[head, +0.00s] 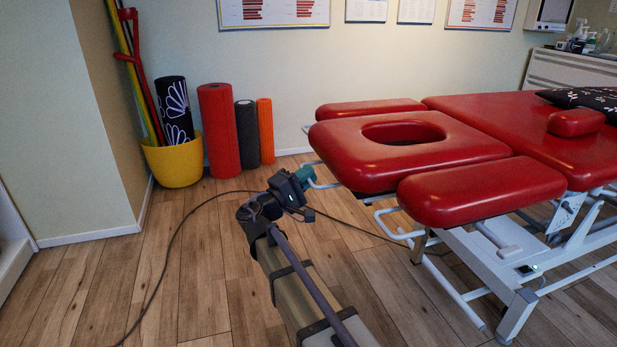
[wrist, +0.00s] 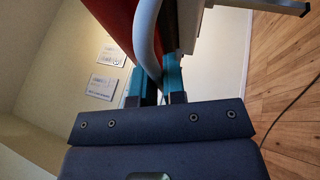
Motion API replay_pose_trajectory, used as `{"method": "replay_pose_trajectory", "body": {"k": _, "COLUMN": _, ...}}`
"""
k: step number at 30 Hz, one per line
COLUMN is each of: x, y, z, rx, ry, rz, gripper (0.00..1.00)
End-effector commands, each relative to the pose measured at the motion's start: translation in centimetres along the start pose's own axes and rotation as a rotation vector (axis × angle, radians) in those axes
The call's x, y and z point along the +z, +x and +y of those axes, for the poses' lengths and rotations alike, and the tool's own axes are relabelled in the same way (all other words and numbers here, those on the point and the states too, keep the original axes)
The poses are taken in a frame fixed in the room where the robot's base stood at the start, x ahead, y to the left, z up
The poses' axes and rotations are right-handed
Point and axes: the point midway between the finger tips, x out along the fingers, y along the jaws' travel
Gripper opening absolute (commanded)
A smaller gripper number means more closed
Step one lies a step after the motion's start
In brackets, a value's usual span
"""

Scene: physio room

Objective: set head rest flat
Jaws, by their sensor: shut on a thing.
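The red head rest (head: 345,150) with its oval face hole sits at the near end of the treatment table (head: 465,103), between two red arm pads. Its top looks close to level with the main cushion; I cannot tell a small tilt from this angle. A pale tube handle (head: 325,185) sticks out below its left edge. My gripper (head: 306,175) is at that handle. In the wrist view the two teal fingers (wrist: 155,82) stand on either side of the pale tube (wrist: 147,35), shut on it. The red underside or edge of the head rest (wrist: 112,22) shows beside the tube.
The near arm pad (head: 480,190) and far arm pad (head: 370,107) flank the head rest. A second pale handle (head: 390,228) sits below the near pad. A dark cable (head: 168,260) crosses the floor. Foam rollers (head: 220,130) and a yellow pot (head: 175,163) stand by the wall.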

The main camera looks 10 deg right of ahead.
Motion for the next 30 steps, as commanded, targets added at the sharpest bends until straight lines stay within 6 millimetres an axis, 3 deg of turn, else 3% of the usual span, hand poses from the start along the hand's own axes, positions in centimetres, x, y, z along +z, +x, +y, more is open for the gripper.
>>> {"method": "replay_pose_trajectory", "body": {"k": 1, "x": -0.1, "y": -0.2, "z": -0.7, "rx": -0.001, "ry": -0.001, "rz": -0.002, "gripper": 0.0}}
{"method": "replay_pose_trajectory", "body": {"k": 11, "x": 0.0, "y": -0.1, "z": -0.4, "rx": 0.0, "ry": -0.001, "rz": -0.001, "gripper": 0.0}}
{"method": "replay_pose_trajectory", "body": {"k": 12, "x": 0.0, "y": -0.1, "z": -0.4, "rx": 0.0, "ry": -0.002, "rz": -0.001, "gripper": 0.15}}
{"method": "replay_pose_trajectory", "body": {"k": 18, "x": -0.1, "y": -0.1, "z": -0.4, "rx": 0.0, "ry": -0.001, "rz": -0.001, "gripper": 0.34}}
{"method": "replay_pose_trajectory", "body": {"k": 26, "x": -0.1, "y": -0.4, "z": -0.5, "rx": 0.0, "ry": -0.001, "rz": 0.0, "gripper": 0.34}}
{"method": "replay_pose_trajectory", "body": {"k": 30, "x": -0.1, "y": -2.5, "z": -0.7, "rx": 0.0, "ry": 0.0, "rz": 0.003, "gripper": 0.34}}
